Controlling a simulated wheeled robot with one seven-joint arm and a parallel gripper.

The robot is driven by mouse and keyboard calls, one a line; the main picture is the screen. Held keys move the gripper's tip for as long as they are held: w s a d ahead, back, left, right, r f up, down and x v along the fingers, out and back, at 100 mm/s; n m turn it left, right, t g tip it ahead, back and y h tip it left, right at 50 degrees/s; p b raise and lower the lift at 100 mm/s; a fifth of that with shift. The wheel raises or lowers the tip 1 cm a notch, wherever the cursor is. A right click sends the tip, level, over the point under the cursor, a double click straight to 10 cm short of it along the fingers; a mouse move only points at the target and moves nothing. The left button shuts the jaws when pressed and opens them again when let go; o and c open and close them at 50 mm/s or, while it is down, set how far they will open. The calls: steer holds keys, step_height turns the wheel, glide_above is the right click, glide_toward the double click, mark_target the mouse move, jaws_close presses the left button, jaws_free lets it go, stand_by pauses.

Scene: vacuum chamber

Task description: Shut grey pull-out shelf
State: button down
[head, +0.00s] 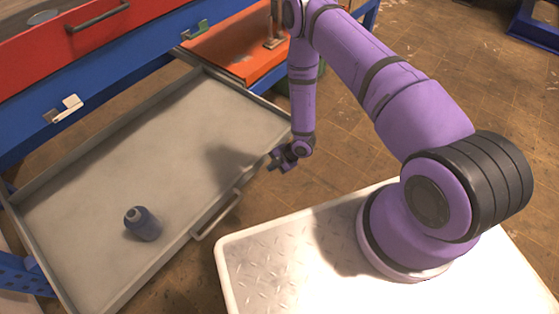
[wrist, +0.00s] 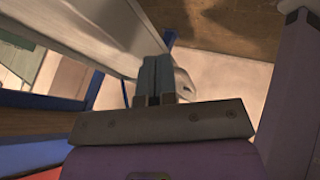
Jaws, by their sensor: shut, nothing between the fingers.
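The grey pull-out shelf (head: 120,150) is drawn out, a wide shallow tray with a low rim. Its bar handle (head: 216,216) is on the front edge. My gripper (head: 275,162) is near the shelf's front edge toward its right corner, up and right of the handle in the head view. Its fingers (wrist: 155,80) are shut and empty in the wrist view, with the pale shelf (wrist: 95,35) close beside and behind them. I cannot tell whether they touch it.
A red drawer (head: 85,45) and blue frame are behind. An orange-red surface (head: 235,50) is beyond the shelf's right corner. Tiled floor (head: 345,130) is open to the right.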

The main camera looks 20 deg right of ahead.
mark_target(255, 168)
steer(key=shift+w+a+f, duration=0.3)
steer(key=shift+w+a, duration=0.3)
steer(key=shift+w, duration=0.05)
steer(key=shift+w+a+f, duration=0.3)
steer(key=shift+w+a, duration=0.25)
steer(key=shift+w, duration=0.1)
steer(key=shift+w+a+f, duration=0.3)
steer(key=shift+w+a, duration=0.3)
steer(key=shift+w, duration=0.05)
